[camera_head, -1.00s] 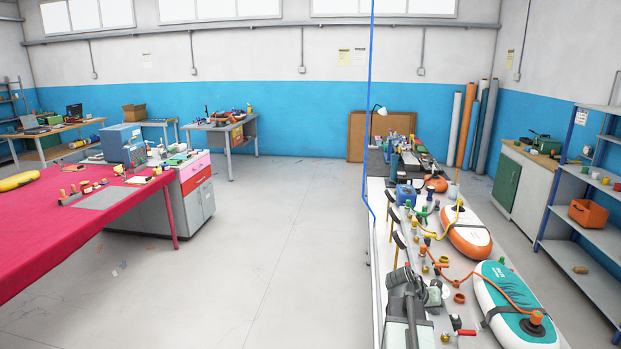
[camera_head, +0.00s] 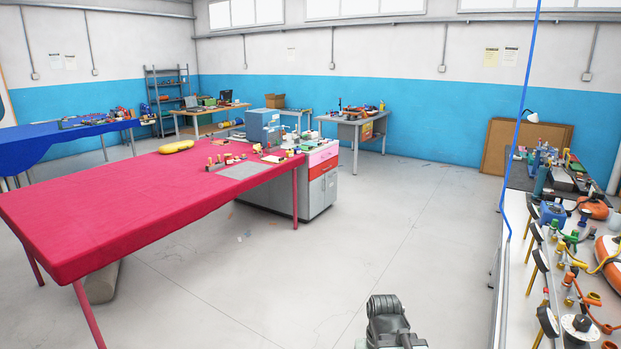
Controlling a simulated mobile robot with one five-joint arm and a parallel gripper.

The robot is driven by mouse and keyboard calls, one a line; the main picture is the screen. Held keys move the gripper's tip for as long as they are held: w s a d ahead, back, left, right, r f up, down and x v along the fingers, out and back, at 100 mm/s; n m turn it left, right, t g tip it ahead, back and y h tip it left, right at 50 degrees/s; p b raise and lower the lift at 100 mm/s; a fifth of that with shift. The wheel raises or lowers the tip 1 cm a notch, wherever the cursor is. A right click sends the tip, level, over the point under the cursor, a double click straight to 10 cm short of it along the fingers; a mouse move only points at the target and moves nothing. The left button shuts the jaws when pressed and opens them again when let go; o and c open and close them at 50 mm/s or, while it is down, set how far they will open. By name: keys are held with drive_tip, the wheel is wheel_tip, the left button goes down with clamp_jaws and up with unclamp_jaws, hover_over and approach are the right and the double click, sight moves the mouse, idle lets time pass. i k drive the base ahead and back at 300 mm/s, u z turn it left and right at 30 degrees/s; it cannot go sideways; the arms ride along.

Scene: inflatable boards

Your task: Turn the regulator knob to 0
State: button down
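A white round dial with a black knob (camera_head: 581,324) shows at the bottom right, on the white workbench (camera_head: 515,262). It may be the regulator knob. Its markings and setting are too small to read. A grey part of my own arm (camera_head: 388,322) shows at the bottom centre, over the floor and left of the workbench. My gripper's fingers are not in view, so I see nothing held.
A table with a red cloth (camera_head: 110,215) fills the left, beside a grey drawer cabinet (camera_head: 318,192). A blue-covered table (camera_head: 40,139) stands behind. Orange and yellow hoses (camera_head: 606,262) and fittings crowd the workbench.

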sight(582, 323)
drive_tip(key=z, duration=1.45)
